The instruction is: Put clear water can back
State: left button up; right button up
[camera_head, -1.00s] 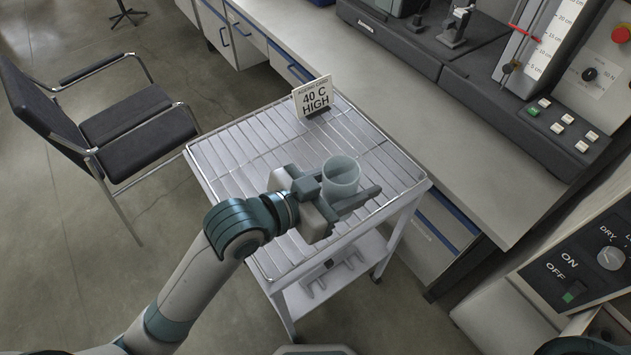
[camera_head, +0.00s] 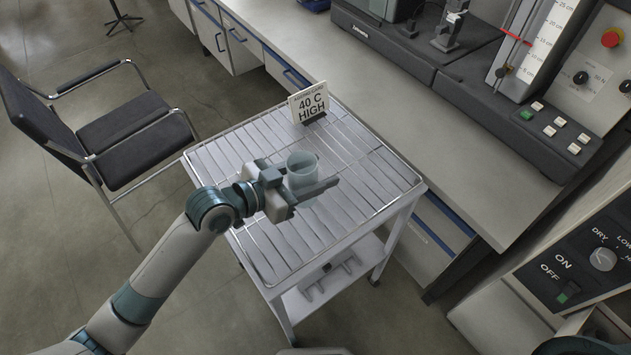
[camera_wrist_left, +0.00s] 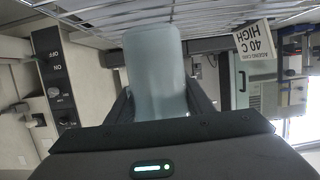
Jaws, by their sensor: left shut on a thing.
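The clear water can (camera_head: 302,172) is a pale, see-through, open-topped cup. My left gripper (camera_head: 304,184) is shut on it, with a finger on each side, over the wire-rack top of the cart (camera_head: 345,205). In the left wrist view the can (camera_wrist_left: 157,75) stands between the two dark fingers (camera_wrist_left: 160,105). Whether its base touches the rack cannot be told. A sign reading "40 C HIGH" (camera_head: 309,103) stands at the rack's back edge and also shows in the left wrist view (camera_wrist_left: 253,42). My right gripper is not in view.
A grey bench (camera_head: 400,110) with dark test machines (camera_head: 440,60) runs behind and right of the cart. A black chair (camera_head: 120,125) stands left. A panel with ON/OFF switch (camera_head: 575,275) is at lower right. The rack around the can is mostly clear.

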pick_arm(q)
notch_tip(320, 180, down, 3)
jog(key=shift+f+p, duration=0.2)
jog(key=shift+p, duration=0.2)
jog(key=shift+f, duration=0.3)
jog(key=o, duration=1.3)
jog(key=shift+f, duration=0.1)
jog(key=shift+r, duration=0.2)
jog(key=shift+s+a, duration=0.15)
jog(key=shift+a, duration=0.1)
jog(key=b+v, duration=0.2)
jog(key=v, duration=0.7)
jog(key=shift+s+a+b, duration=0.2)
jog(key=shift+a+b, duration=0.1)
jog(key=shift+v, duration=0.9)
